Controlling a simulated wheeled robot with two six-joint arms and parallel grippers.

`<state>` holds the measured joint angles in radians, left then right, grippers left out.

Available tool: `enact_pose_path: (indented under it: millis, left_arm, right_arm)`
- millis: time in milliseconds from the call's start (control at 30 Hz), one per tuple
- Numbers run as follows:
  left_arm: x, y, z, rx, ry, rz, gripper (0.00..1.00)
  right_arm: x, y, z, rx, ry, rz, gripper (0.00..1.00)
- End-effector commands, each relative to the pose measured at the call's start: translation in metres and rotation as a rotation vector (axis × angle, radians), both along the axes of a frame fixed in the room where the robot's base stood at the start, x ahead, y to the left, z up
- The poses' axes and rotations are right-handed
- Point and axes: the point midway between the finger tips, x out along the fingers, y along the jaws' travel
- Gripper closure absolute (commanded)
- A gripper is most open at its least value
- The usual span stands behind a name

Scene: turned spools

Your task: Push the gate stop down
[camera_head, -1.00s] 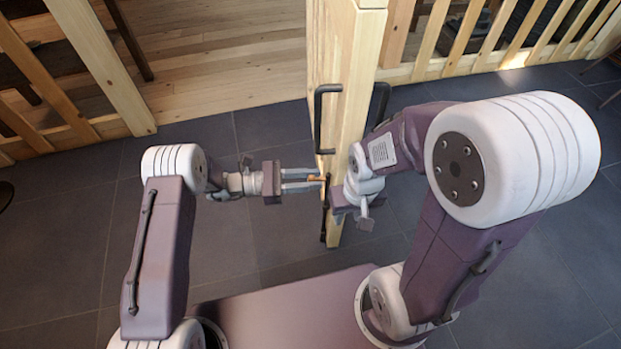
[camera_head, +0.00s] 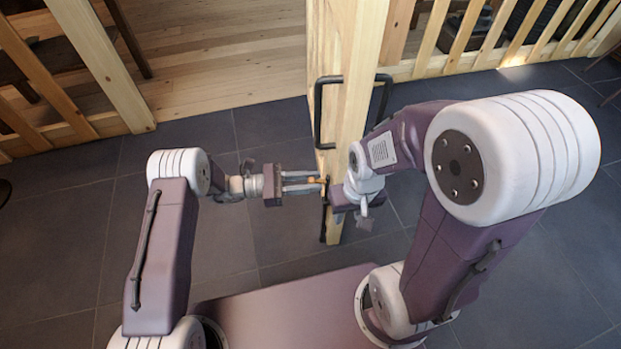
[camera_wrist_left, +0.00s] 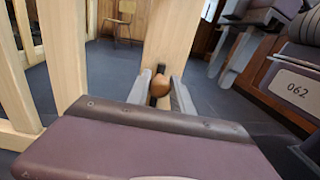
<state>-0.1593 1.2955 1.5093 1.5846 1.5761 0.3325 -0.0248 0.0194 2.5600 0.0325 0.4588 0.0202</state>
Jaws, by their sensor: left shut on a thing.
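The gate (camera_head: 350,110) is a pale wooden leaf standing end-on in the middle of the head view. The gate stop shows low on its near end as a dark upright rod (camera_head: 323,228) with a small orange-brown knob, seen best in the left wrist view (camera_wrist_left: 159,86). My left gripper (camera_head: 319,183) reaches in from the left and is shut on this knob, one finger on each side. My right gripper (camera_head: 350,210) is at the right side of the gate's lower end. Its fingers are mostly hidden, so I cannot tell its opening.
A black handle (camera_head: 319,115) is on the gate's left face, another (camera_head: 386,100) on its right. Slatted wooden railings (camera_head: 480,40) stand behind on both sides. Dark tiled floor (camera_head: 230,245) is clear around the gate.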

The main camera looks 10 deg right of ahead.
Motion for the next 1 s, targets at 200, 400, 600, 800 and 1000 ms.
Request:
enact_pose_path:
  millis: [200, 400, 600, 800, 1000]
  left_arm:
    - [-0.001, 0.0, -0.006, 0.017, 0.006, 0.002, 0.71]
    - [-0.001, 0.0, -0.005, 0.014, 0.004, 0.002, 0.54]
    - [0.0, 0.003, -0.003, 0.013, 0.003, 0.003, 0.54]
    - [0.006, 0.04, 0.002, 0.012, 0.005, 0.007, 0.54]
    - [0.011, 0.078, -0.001, 0.013, 0.004, 0.005, 0.54]
  right_arm:
    - [0.0, 0.0, 0.0, 0.0, 0.0, 0.0, 0.64]
    - [0.0, 0.0, 0.0, 0.0, -0.001, 0.0, 0.64]
    - [0.0, 0.0, 0.003, 0.0, 0.0, 0.0, 0.64]
    - [0.0, 0.0, 0.026, 0.0, 0.0, 0.0, 0.64]
    - [0.0, 0.0, 0.039, 0.0, 0.0, 0.0, 0.64]
